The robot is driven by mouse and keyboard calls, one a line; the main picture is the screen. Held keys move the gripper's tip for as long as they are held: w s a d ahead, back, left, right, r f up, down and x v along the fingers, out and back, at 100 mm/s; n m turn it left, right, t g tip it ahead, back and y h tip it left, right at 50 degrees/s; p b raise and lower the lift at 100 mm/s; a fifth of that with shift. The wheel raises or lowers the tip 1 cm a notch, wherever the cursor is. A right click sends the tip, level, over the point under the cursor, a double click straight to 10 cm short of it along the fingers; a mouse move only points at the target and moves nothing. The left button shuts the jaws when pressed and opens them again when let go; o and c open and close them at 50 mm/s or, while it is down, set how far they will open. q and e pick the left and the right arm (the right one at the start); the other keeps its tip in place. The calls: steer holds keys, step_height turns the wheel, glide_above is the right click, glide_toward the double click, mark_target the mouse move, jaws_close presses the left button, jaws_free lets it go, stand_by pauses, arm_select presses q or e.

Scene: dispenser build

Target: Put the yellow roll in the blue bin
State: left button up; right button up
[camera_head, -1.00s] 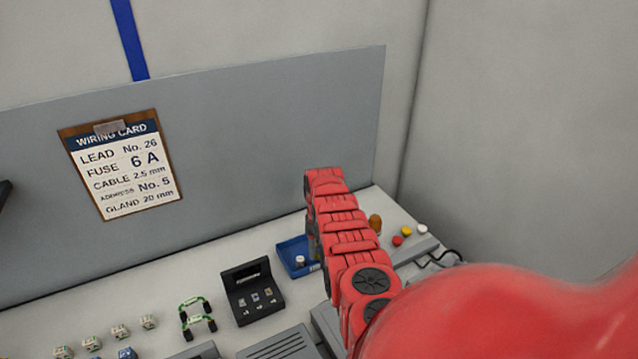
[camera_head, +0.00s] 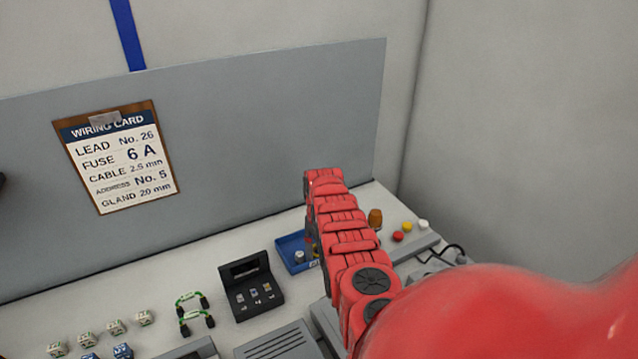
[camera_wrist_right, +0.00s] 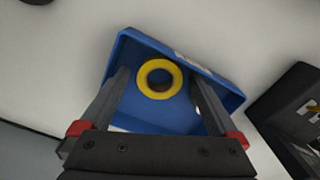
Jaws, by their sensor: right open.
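The yellow roll (camera_wrist_right: 159,79) is a ring inside the outline of the blue bin (camera_wrist_right: 170,117) in the right wrist view. It appears to lie on the bin's floor, near one wall. My right gripper (camera_wrist_right: 159,76) is open over the bin, with one finger on each side of the roll and apart from it. In the head view the blue bin (camera_head: 288,246) stands at the back of the bench, partly hidden by my red right arm. The roll cannot be made out there. My left gripper is not in view.
A small pale cylinder (camera_head: 299,256) shows in the bin. A black case (camera_head: 250,287) stands left of the bin. Green leads (camera_head: 195,312) and several white blocks (camera_head: 115,327) lie further left. An orange-brown object (camera_head: 375,218) and coloured buttons (camera_head: 407,227) are at right.

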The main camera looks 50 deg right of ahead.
steer(key=shift+r, duration=0.1)
step_height(320, 180, up, 12)
steer(key=p, duration=1.1)
